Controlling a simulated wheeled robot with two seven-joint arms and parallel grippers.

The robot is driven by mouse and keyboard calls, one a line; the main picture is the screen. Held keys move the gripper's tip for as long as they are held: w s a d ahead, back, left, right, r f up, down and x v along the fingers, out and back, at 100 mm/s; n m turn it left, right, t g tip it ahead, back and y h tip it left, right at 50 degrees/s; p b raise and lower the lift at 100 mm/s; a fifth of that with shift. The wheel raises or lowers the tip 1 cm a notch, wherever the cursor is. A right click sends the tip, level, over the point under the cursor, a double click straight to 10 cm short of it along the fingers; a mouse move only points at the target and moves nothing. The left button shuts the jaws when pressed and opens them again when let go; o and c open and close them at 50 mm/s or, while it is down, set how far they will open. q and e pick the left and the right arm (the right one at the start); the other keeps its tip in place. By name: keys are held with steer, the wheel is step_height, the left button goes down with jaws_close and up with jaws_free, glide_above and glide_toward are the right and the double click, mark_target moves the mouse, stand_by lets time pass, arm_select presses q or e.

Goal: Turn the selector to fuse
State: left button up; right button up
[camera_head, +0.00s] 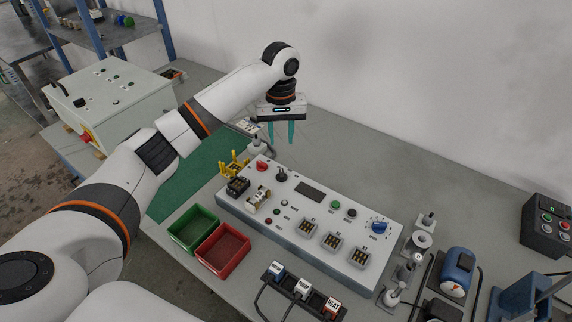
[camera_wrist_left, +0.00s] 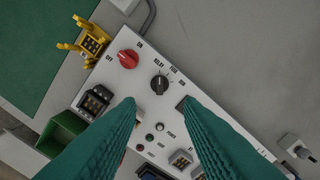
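The black selector knob (camera_head: 281,174) stands on the upper left part of the light grey control panel (camera_head: 330,205). In the left wrist view the selector (camera_wrist_left: 160,84) has small labels along its upper side, including one that seems to read relay and one that seems to read fuse. Its exact setting is too small to tell. My left gripper (camera_head: 281,135) points down with its green fingers apart and empty, above and behind the selector. In the left wrist view its fingertips (camera_wrist_left: 158,102) lie on either side below the knob, not touching it. My right gripper is out of view.
A red on/off knob (camera_wrist_left: 128,59) is close beside the selector, and a yellow holder (camera_wrist_left: 88,40) stands past the panel's end. Green (camera_head: 194,228) and red (camera_head: 223,250) bins sit in front. Bare table lies behind the panel.

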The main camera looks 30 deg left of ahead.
mark_target(281, 171)
arm_select(q)
step_height(281, 171, down, 4)
steer(key=shift+s+a+f+p, duration=0.1)
steer(key=shift+p, duration=0.3)
step_height(281, 171, down, 8)
steer(key=shift+r+p, duration=0.25)
steer(key=shift+p, duration=0.15)
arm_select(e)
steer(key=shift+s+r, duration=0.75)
arm_select(q)
steer(key=shift+c, duration=0.4)
jaws_close()
